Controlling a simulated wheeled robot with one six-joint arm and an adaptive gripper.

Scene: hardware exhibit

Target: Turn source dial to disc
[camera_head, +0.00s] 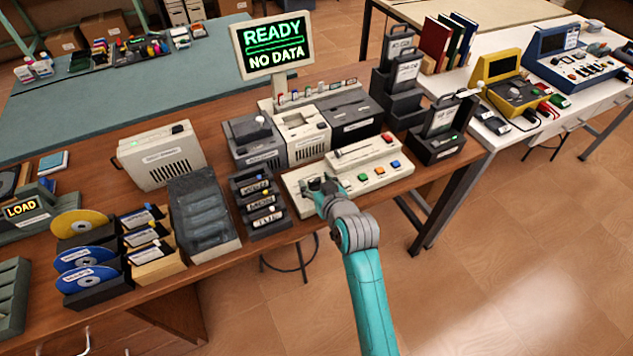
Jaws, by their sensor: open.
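A cream control console (404,157) stands at the front of the brown bench, below the monitor. It carries several coloured buttons (378,172) on its right part and a long raised bar along its back. My gripper (318,184) is over the left part of the console, low at its surface, with its fingers open. The source dial cannot be made out; the gripper covers that part of the panel, and I cannot tell whether the fingers touch anything.
A black rack of labelled cartridges (258,198) stands just left of the console. A black holder (436,146) stands close on its right. Grey and cream drive units (303,136) stand behind it. Gold and blue discs (80,222) sit in holders at far left.

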